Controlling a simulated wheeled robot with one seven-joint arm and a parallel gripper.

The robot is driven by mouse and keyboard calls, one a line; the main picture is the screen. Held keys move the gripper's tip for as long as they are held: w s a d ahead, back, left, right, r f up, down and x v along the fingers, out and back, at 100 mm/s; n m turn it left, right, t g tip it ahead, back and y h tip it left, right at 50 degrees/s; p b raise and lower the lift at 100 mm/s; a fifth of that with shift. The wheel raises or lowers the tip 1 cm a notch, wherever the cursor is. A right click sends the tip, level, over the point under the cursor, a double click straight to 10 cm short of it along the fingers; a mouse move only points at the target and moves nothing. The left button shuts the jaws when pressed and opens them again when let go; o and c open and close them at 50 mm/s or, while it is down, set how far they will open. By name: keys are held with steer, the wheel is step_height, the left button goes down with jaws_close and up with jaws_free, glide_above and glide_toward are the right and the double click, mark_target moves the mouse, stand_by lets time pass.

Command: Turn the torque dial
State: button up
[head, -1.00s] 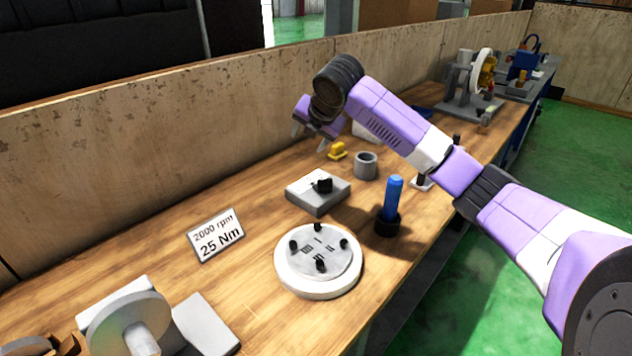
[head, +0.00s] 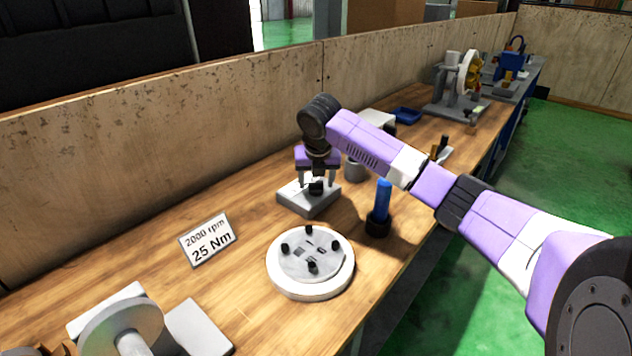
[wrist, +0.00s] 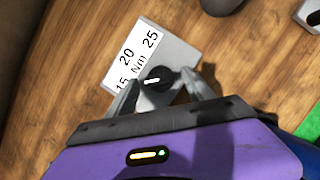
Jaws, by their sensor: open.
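The torque dial is a small black knob (head: 316,187) on a grey box (head: 308,203) on the wooden bench. In the wrist view the black knob (wrist: 155,79) has a white pointer line, and a white label (wrist: 137,58) beside it reads 15, 20, 25 and Nm. My gripper (head: 317,180) points down over the box. In the wrist view its two fingers (wrist: 161,92) are open, one on each side of the knob. I cannot tell whether they touch it.
A white sign (head: 207,239) reads 2000 rpm and 25 Nm. A round white plate (head: 310,285) with several black knobs stands in front of the box. A blue-handled tool (head: 383,195) stands upright to the right, and a grey cup (head: 354,170) behind. Bare bench lies left of the box.

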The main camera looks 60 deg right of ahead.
steer(key=shift+d+f, duration=0.15)
steer(key=shift+f, duration=0.25)
jaws_close()
steer(key=shift+r, duration=0.1)
